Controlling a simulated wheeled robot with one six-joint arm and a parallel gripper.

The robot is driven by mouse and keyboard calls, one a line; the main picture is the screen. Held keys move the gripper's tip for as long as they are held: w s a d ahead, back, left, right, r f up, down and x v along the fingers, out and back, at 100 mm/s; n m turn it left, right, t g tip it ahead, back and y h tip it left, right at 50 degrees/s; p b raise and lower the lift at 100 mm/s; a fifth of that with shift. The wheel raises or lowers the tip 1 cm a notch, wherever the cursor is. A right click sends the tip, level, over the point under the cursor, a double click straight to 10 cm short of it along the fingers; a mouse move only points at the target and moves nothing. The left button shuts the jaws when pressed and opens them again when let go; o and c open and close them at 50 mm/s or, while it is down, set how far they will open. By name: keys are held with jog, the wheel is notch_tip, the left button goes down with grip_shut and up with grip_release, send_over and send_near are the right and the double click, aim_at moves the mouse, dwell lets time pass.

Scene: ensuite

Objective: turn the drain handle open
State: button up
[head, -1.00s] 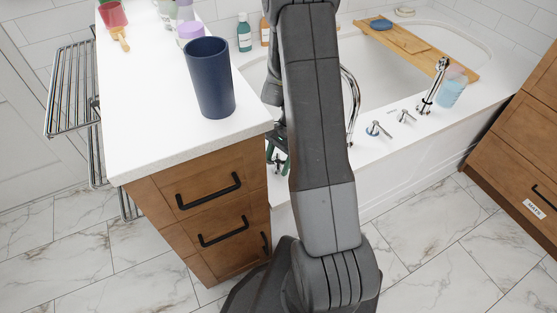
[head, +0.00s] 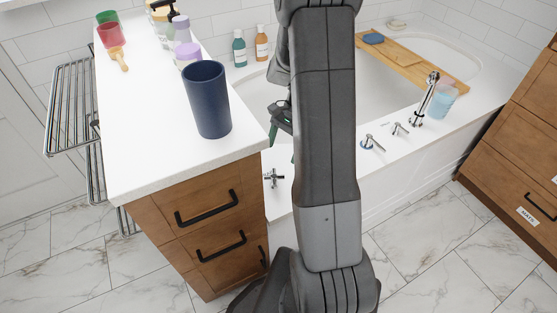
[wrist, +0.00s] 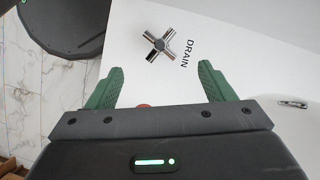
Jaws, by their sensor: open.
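The drain handle (wrist: 160,44) is a chrome cross-shaped knob on the white tub deck, with the word DRAIN printed beside it in the wrist view. It also shows in the head view (head: 273,178), just right of the wooden cabinet. My gripper (wrist: 161,72) is open, its green fingers spread wide with nothing between them. The handle lies ahead of the fingertips, roughly centred between them and apart from both.
The wooden cabinet (head: 196,226) stands close left of the handle, with a dark blue cup (head: 207,102) on its white top. More chrome taps (head: 371,143) line the tub deck right of my arm. A wooden bath tray (head: 415,63) spans the tub.

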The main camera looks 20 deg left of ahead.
aim_at(275, 176)
jog(key=v, duration=0.3)
jog(key=shift+f, duration=0.1)
jog(key=s+f+m+b, duration=0.1)
jog(key=f+b, duration=0.1)
jog(key=f, duration=0.2)
jog(key=s+a+f+m+y+b, duration=0.1)
jog(key=s+f+m, duration=0.1)
jog(key=f, duration=0.2)
jog(key=s+a+f+m+b, duration=0.1)
jog(key=s+f+b, duration=0.1)
jog(key=f, duration=0.2)
jog(key=shift+f+t+b, duration=0.35)
jog(key=shift+f+t, duration=0.05)
